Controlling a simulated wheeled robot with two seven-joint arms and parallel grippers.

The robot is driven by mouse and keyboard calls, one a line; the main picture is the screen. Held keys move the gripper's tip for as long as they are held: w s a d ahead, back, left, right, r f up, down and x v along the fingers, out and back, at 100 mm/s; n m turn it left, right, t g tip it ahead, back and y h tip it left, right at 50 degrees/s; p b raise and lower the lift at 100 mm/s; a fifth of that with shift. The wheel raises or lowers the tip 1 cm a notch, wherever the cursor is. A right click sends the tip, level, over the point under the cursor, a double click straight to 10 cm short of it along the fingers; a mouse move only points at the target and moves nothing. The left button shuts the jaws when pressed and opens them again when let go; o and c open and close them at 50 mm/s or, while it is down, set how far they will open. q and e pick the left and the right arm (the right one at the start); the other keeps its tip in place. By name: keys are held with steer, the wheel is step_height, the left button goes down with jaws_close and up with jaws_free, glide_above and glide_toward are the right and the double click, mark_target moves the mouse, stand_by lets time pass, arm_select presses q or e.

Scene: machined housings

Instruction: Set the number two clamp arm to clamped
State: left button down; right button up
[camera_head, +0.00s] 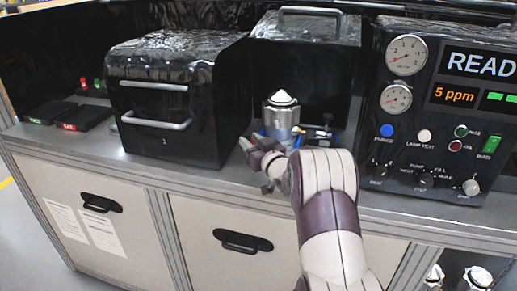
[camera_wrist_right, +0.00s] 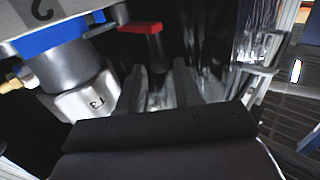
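A silver machined housing (camera_head: 281,115) with a pale pointed cap sits upright in the fixture bay between the left black cabinet and the control panel. The right wrist view shows the fixture's blue part (camera_wrist_right: 58,38) beside a face marked 2, and a metal block (camera_wrist_right: 92,100) below it. A red-tipped lever (camera_wrist_right: 143,28), likely the clamp arm, shows just beyond my right gripper's fingers. My right gripper (camera_wrist_right: 160,88) is open, with a gap between its fingers; I see no grip on the lever. In the head view the gripper (camera_head: 258,155) is left of the housing. My left gripper is out of view.
The black cabinet (camera_head: 165,85) with bar handles stands close left of my right gripper. The control panel (camera_head: 440,110) with gauges, knobs and a READ display stands to the right. Dark trays (camera_head: 85,117) lie far left. The bench's front strip (camera_head: 150,160) is clear.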

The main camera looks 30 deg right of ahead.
steer(key=s+b, duration=0.1)
steer(key=s, duration=1.1)
steer(key=shift+a+b, duration=0.3)
steer(key=shift+a, duration=0.15)
